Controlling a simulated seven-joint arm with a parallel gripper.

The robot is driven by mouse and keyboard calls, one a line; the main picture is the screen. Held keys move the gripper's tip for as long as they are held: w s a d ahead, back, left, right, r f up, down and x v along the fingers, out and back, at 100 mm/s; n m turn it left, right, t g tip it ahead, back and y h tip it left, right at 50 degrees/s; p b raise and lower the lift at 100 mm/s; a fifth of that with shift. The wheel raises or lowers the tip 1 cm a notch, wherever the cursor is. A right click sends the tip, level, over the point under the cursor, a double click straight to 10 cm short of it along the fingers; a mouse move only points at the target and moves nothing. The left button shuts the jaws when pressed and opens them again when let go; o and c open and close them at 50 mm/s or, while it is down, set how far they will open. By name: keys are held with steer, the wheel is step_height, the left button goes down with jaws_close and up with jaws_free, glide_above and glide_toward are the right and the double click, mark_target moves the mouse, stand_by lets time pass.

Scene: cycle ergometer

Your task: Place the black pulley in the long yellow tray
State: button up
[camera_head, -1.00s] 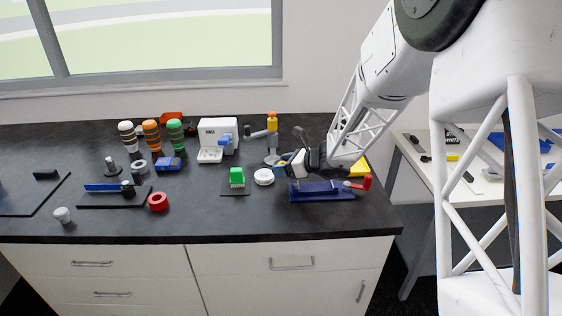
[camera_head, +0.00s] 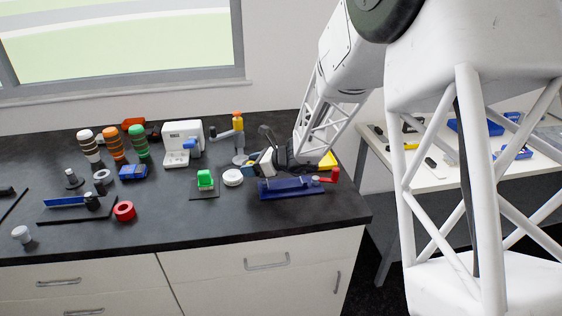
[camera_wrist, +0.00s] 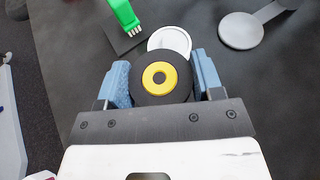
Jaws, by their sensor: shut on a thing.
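My gripper (camera_wrist: 161,82) is shut on the black pulley (camera_wrist: 143,96), a dark disc with a yellow hub. Its blue fingertips are on either side of the pulley in the wrist view. In the head view my gripper (camera_head: 256,166) is above the right part of the dark counter, behind the blue fixture; the pulley is hard to make out there. A yellow piece (camera_head: 328,160), possibly the long yellow tray, shows at the counter's right side, partly hidden behind my arm. Its full shape cannot be seen.
A blue fixture (camera_head: 290,190) with a red handle (camera_head: 331,175) stands in front of my gripper. A white round dish (camera_head: 232,177) and a green block (camera_head: 205,179) lie left. A grey stand (camera_head: 239,156) is behind. A white side table (camera_head: 440,179) is right.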

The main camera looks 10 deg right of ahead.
steer(key=shift+w+d+r+m+t+h, duration=3.75)
steer(key=shift+w+d+m+h, duration=1.35)
steer(key=shift+w+d+m, duration=0.7)
steer(key=s+d+f+m+g+h, duration=0.2)
steer(key=d+m+g+h, duration=1.2)
steer(key=m, duration=0.5)
steer(key=shift+s+d+f+m+h, duration=0.2)
steer(key=shift+m+h, duration=0.2)
steer(key=shift+h, duration=0.2)
steer(key=shift+g, duration=0.25)
